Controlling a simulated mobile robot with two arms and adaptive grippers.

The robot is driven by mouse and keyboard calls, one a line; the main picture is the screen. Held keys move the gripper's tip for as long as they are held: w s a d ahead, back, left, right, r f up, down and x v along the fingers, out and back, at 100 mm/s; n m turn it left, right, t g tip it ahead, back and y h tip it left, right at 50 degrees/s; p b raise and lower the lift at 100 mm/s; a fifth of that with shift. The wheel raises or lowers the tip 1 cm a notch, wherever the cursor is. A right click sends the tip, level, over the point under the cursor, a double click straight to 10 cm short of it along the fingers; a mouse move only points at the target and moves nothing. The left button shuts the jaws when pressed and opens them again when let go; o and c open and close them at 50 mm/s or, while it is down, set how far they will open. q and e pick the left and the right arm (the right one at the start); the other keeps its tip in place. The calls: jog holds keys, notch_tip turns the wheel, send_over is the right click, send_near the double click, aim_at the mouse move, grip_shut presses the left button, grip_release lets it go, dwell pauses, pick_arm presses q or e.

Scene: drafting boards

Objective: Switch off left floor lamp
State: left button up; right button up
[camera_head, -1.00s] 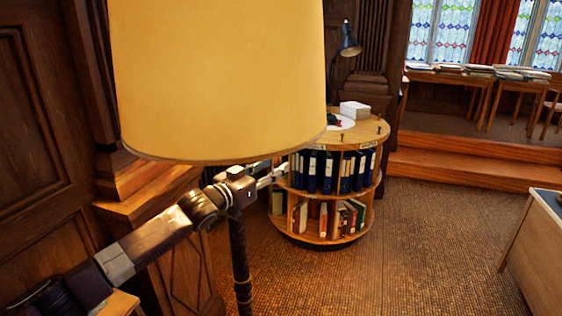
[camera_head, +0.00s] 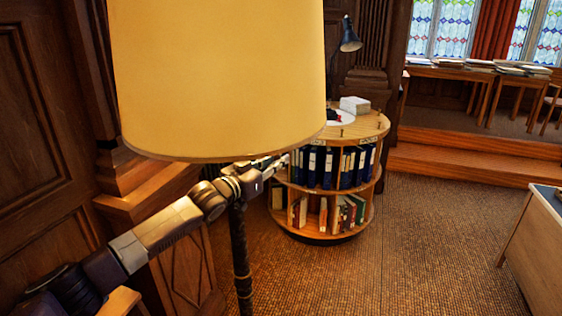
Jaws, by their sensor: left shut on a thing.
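The floor lamp (camera_head: 220,85) stands close in front of me, with a large yellow shade and a dark, thin post (camera_head: 240,262) below it. I cannot tell from the shade whether its bulb is lit. My left arm comes in from the lower left and passes in front of the post. My left gripper (camera_head: 275,163) is just under the shade's lower rim, right of the post. It is shut on a small part of the lamp, which is too small and partly hidden to make out. My right gripper is not in view.
A round wooden bookcase (camera_head: 365,129) with books and binders stands behind the lamp, with a dark desk lamp (camera_head: 350,36) above it. Wood panelling (camera_head: 40,130) is close on the left. A desk (camera_head: 530,255) is at right. Carpet (camera_head: 430,250) between is clear.

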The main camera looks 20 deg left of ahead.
pick_arm(q)
jog(key=shift+f, duration=0.1)
dwell(0.3)
jog(key=shift+f+b, duration=0.3)
jog(key=shift+f, duration=0.35)
jog(key=o, duration=0.9)
jog(key=p+v, duration=0.1)
jog(key=v, duration=0.7)
jog(key=shift+p, duration=0.4)
